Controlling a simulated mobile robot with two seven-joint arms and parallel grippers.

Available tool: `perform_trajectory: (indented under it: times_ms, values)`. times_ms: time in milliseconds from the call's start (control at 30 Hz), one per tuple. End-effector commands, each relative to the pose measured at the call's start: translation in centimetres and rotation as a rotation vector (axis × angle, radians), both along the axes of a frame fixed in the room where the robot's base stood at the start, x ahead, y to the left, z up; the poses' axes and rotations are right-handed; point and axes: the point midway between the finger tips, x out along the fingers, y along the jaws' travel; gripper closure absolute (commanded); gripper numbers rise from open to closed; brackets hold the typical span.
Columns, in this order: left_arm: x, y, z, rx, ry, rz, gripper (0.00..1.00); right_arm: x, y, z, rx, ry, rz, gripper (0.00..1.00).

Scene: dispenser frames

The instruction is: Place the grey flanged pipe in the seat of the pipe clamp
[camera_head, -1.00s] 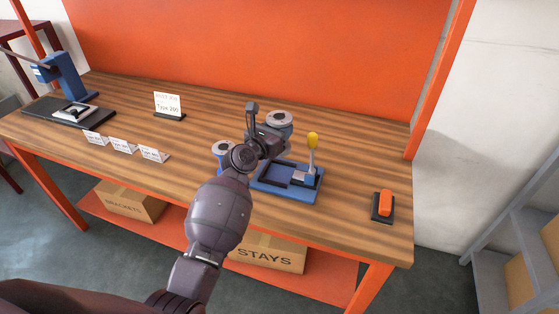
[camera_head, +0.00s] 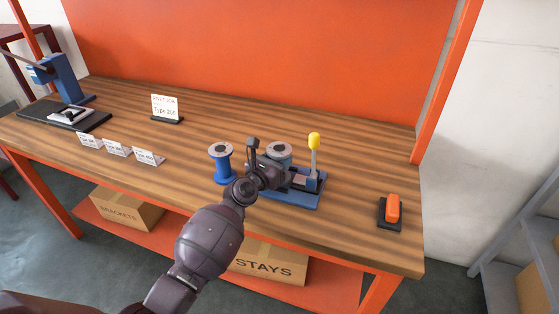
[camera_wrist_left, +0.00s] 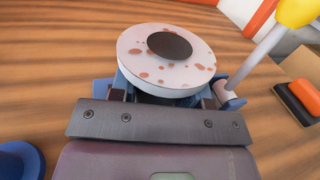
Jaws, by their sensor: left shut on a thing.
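My left gripper (camera_head: 266,172) is shut on the grey flanged pipe (camera_head: 278,149), which is upright at the pipe clamp. In the left wrist view the pipe's round pale grey flange (camera_wrist_left: 190,66) has rust-brown spots and a dark centre. Its lower body is hidden, so I cannot tell if it touches the seat. The pipe clamp (camera_head: 290,199) has a blue base and a raised lever with a yellow knob (camera_head: 314,140) at its right. The gripper covers the clamp's left part. My right gripper is not in view.
A blue spool-shaped pipe with a grey flange (camera_head: 222,168) stands just left of my gripper. An orange switch (camera_head: 392,207) on a dark base is at the right. White cards (camera_head: 117,149), a sign (camera_head: 165,106) and a blue press (camera_head: 68,80) are at left. The back right table is clear.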

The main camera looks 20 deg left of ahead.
Motion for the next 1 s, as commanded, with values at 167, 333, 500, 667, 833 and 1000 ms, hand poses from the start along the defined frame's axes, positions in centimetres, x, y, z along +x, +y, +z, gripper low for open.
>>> perform_trajectory:
  times_ms: [167, 333, 500, 667, 833, 1000]
  values:
    - [0.1, 0.0, 0.3, -0.001, -0.005, 0.000, 1.00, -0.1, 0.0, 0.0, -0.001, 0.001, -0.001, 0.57]
    - [0.0, 0.0, -0.1, 0.001, -0.001, 0.000, 0.51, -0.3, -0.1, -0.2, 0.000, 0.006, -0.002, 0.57]
    - [0.0, 0.0, -0.1, 0.001, -0.001, 0.000, 0.31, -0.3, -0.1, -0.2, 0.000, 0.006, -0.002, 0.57]
    - [0.0, 0.0, -0.1, 0.000, -0.001, 0.000, 0.31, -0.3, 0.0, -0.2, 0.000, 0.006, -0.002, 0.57]
    - [0.0, 0.0, 0.4, -0.001, -0.002, -0.001, 0.31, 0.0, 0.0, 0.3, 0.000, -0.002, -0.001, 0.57]
    - [-2.0, 0.6, 0.2, -0.001, 0.001, 0.000, 0.31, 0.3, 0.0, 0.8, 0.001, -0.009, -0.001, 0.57]
